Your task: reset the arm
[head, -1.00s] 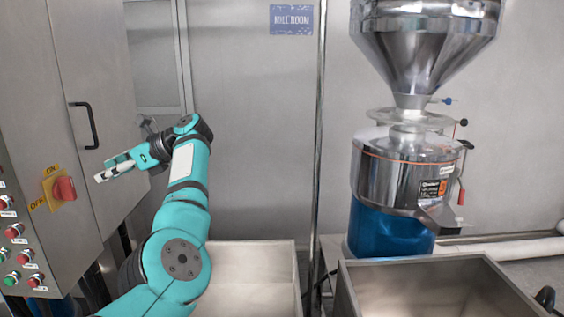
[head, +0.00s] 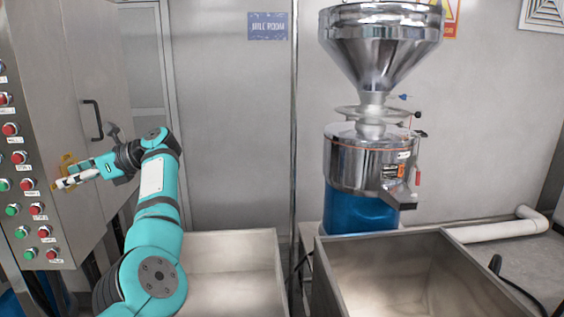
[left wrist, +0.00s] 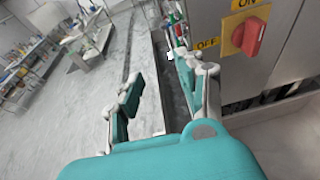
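My left arm (head: 155,230) reaches up from the bottom left of the head view. Its gripper (head: 62,182) is beside the grey control cabinet (head: 85,90). In the left wrist view the gripper (left wrist: 158,88) has its two fingers apart with nothing between them. A red rotary switch (left wrist: 249,37) on a yellow ON/OFF plate (left wrist: 231,22) is to the right of the fingers there, apart from them. In the head view the gripper hides the switch; only part of the yellow plate (head: 68,160) shows. My right gripper is in neither view.
Several red and green buttons (head: 27,184) line the cabinet's left face. A black handle (head: 92,118) is on its door. Two metal bins (head: 225,236) (head: 440,240) stand at front, below the steel grinder (head: 370,160). Open floor (left wrist: 60,125) lies left in the left wrist view.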

